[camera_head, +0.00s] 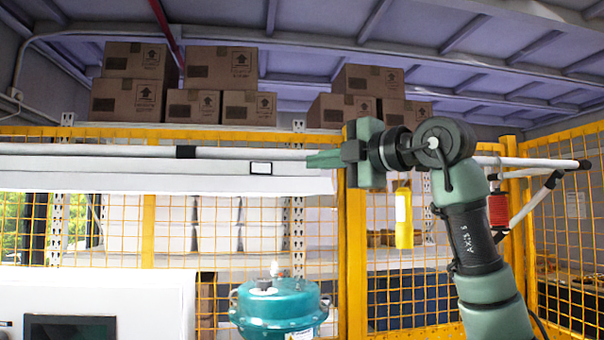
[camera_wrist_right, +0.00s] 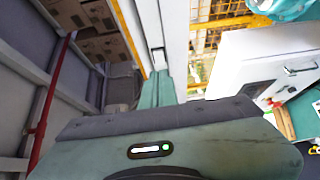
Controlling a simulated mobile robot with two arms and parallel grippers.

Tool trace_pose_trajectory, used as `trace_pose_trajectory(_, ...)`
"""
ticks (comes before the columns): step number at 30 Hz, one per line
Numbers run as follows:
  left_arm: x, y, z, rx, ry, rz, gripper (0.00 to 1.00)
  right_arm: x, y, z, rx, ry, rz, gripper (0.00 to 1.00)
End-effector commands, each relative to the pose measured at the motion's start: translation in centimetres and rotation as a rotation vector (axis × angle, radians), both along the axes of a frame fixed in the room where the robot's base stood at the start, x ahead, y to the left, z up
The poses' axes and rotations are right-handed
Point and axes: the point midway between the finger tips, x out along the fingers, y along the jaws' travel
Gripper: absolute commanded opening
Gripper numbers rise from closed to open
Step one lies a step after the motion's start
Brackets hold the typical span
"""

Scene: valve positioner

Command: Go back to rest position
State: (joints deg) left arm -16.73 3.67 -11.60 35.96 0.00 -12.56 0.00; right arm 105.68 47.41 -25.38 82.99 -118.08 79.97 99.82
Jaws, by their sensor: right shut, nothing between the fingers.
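My right gripper (camera_head: 312,160) is raised in the upper middle of the head view, its green fingers pointing left. It is shut and empty, in front of a white horizontal beam. In the right wrist view the closed fingers (camera_wrist_right: 165,75) show with nothing between them. The teal valve device (camera_head: 280,308) stands lower and apart from the gripper; part of it shows at the top right of the wrist view (camera_wrist_right: 293,8). My left gripper is in neither view.
A yellow mesh fence (camera_head: 357,260) stands behind the arm. A white cabinet (camera_head: 130,295) with a dark screen (camera_head: 70,328) is at lower left. Cardboard boxes (camera_head: 220,75) sit on high shelving. A yellow tag-like object (camera_head: 404,215) hangs near the right arm.

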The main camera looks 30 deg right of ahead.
Motion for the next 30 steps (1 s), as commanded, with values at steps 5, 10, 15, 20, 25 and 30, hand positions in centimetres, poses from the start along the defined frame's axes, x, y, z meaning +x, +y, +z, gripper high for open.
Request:
trace_pose_trajectory(5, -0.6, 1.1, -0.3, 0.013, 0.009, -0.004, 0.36, -0.7, -0.3, 0.0, 0.0, 0.0, 0.0, 0.0)
trace_pose_trajectory(10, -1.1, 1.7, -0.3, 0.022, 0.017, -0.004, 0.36, -0.7, -0.3, 0.0, 0.0, 0.0, 0.0, 0.0)
trace_pose_trajectory(15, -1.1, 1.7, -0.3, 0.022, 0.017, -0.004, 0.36, -0.7, -0.3, 0.0, 0.0, 0.0, 0.0, 0.0)
trace_pose_trajectory(20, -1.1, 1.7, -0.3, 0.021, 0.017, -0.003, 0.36, -0.7, -0.3, 0.0, 0.0, 0.0, 0.0, 0.0)
trace_pose_trajectory(25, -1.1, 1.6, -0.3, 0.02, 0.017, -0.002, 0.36, 0.8, 2.5, -1.2, -0.033, -0.02, 0.077, 0.0)
trace_pose_trajectory(30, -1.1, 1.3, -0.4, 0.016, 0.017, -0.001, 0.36, 3.8, 12.1, -5.7, -0.073, -0.13, 0.359, 0.0)
